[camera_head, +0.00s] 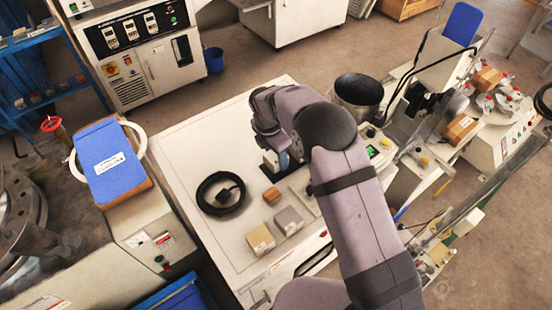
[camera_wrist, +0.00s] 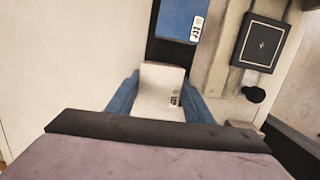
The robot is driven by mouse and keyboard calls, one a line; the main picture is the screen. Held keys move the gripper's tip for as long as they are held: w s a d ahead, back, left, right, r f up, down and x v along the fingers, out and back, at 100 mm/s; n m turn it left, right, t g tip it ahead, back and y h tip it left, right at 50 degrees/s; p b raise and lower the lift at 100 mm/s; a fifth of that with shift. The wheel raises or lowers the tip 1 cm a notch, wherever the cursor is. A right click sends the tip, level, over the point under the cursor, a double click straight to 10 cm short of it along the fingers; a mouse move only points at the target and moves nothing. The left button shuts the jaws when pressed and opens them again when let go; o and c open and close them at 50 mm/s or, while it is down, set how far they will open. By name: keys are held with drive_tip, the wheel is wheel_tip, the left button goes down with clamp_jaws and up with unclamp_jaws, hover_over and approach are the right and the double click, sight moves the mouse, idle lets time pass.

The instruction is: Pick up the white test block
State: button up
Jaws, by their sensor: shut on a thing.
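The white test block (camera_wrist: 162,80) sits between the two blue fingers of my gripper (camera_wrist: 160,98) in the wrist view, with a small dark label mark on it. The fingers are shut on its two sides. In the head view my gripper (camera_head: 275,160) is low over the bench top, and a small pale patch shows beside a blue finger; my arm hides most of the block. I cannot tell whether the block is clear of the surface beneath it.
A blue labelled block (camera_wrist: 178,20) lies just ahead in the wrist view. The bench's left-rear is clear.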

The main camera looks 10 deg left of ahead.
wheel_tip(320, 180, up, 9)
drive_tip(key=shift+f+b, duration=0.1)
drive_tip(key=shift+b, duration=0.6)
drive_tip(key=shift+w+d+r+p, duration=0.2)
drive_tip(key=shift+d+r+p, duration=0.1)
drive_tip(key=shift+r+p, duration=0.25)
drive_tip(key=s+d+r+m+p, duration=0.1)
drive_tip(key=d+r+p, duration=0.2)
drive_tip(key=d+p, duration=0.3)
drive_tip(key=d+r+m+p, duration=0.2)
drive_tip(key=d+r+p, duration=0.15)
drive_tip(key=d, duration=0.35)
drive_tip(key=s+d+f+n+p, duration=0.2)
drive_tip(key=s+d+f+p, duration=0.1)
drive_tip(key=f, duration=0.5)
drive_tip(key=shift+s+d+f+n, duration=0.2)
drive_tip(key=shift+s+f+n, duration=0.1)
drive_tip(key=shift+s, duration=0.15)
